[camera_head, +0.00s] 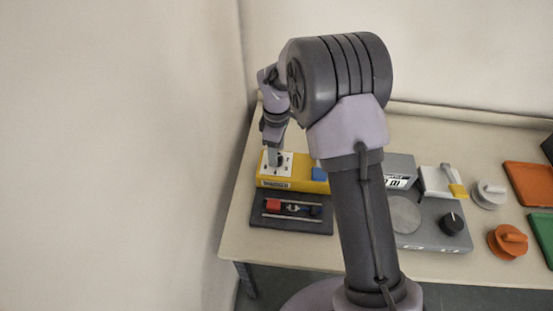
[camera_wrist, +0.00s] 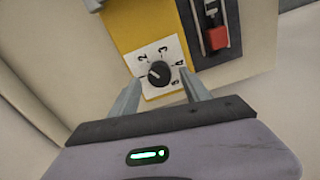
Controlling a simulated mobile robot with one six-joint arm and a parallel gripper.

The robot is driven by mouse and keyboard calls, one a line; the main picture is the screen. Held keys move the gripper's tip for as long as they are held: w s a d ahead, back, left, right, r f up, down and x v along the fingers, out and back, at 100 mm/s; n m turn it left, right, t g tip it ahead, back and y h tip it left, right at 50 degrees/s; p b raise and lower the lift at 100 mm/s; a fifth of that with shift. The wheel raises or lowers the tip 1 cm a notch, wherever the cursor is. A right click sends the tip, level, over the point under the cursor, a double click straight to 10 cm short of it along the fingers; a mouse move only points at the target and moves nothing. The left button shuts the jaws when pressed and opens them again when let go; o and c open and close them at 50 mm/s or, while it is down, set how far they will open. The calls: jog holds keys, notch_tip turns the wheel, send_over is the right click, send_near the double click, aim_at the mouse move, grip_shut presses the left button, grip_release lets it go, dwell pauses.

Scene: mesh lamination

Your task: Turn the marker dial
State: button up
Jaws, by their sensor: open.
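The marker dial (camera_wrist: 159,73) is a small black knob on a white plate numbered around it, set on a yellow box. In the wrist view it lies just beyond the fingers, roughly between their lines. My gripper (camera_wrist: 158,90) is open, one finger on each side of the white plate's near part. I cannot tell whether the fingers touch anything. In the head view the yellow box (camera_head: 302,183) stands at the table's left, and my gripper (camera_head: 272,153) is over its numbered plate. The dial is partly hidden there by the gripper.
A dark slider panel (camera_head: 290,225) with a red block lies in front of the yellow box. A grey device (camera_head: 430,235) with a black knob (camera_head: 452,223) stands to the right. Orange (camera_head: 508,240) and white (camera_head: 489,193) knobbed pieces lie further right. The wall is close on the left.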

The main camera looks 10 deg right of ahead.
notch_tip(320, 180, down, 2)
jog(key=shift+f, duration=0.15)
grip_shut()
